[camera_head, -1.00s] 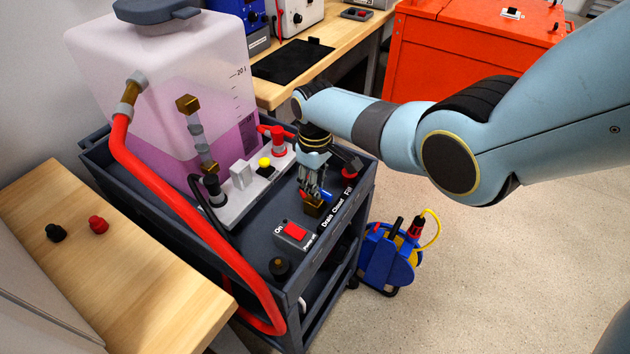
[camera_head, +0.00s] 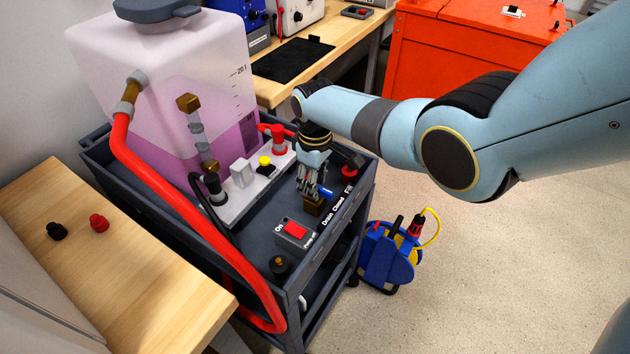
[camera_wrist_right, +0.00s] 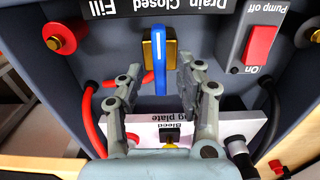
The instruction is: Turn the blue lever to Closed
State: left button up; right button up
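The blue lever (camera_wrist_right: 159,62) sits on a brass valve (camera_wrist_right: 147,48) on the cart top. In the right wrist view it runs straight up and down the picture, with its upper end below the word Closed. Drain and Fill are printed on either side of that word. In the head view the lever (camera_head: 327,192) shows just right of the fingers, above the brass valve (camera_head: 313,206). My right gripper (camera_wrist_right: 161,75) is open, with one finger on each side of the lever and gaps between. It also shows in the head view (camera_head: 314,190). My left gripper is not in view.
A Pump switch box with a red rocker (camera_head: 294,230) stands close to the valve. A plate with a yellow button (camera_head: 265,161), a tank with pink liquid (camera_head: 180,90) and a red hose (camera_head: 150,185) crowd the cart. A blue cable reel (camera_head: 388,258) stands on the floor.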

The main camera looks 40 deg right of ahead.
notch_tip(320, 180, up, 12)
dwell(0.6)
dwell(0.4)
